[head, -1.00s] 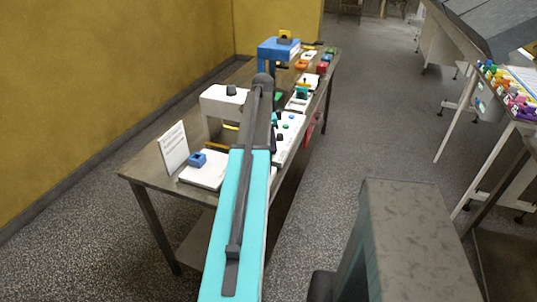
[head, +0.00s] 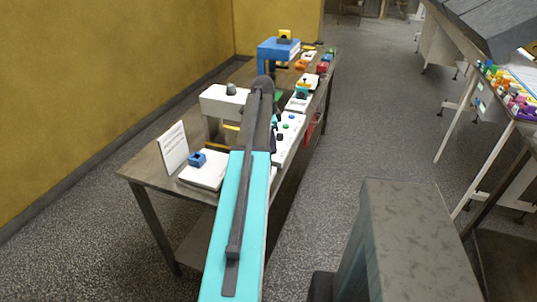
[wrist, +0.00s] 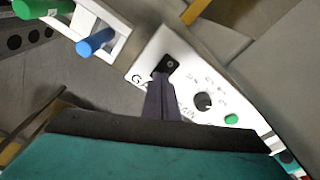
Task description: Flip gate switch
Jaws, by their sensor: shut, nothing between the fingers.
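A white control panel (wrist: 215,88) runs diagonally across the wrist view; part of it also shows in the head view (head: 291,130), to the right of my arm. A small black switch (wrist: 167,62) sits at the panel's upper left end. My gripper (wrist: 164,76) is shut and empty, its dark fingertips at the switch's lower edge in the picture. I cannot tell whether they touch it. Lettering beginning "GA" shows beside the fingers, which hide the rest. The switch's exact position is unclear.
A black knob (wrist: 203,101) and a green button (wrist: 231,119) are on the same panel. A blue cylinder (wrist: 96,42) and a green one (wrist: 42,6) lie to its left. In the head view, a white bridge-shaped unit (head: 222,98) and a sign (head: 173,148) stand on the bench.

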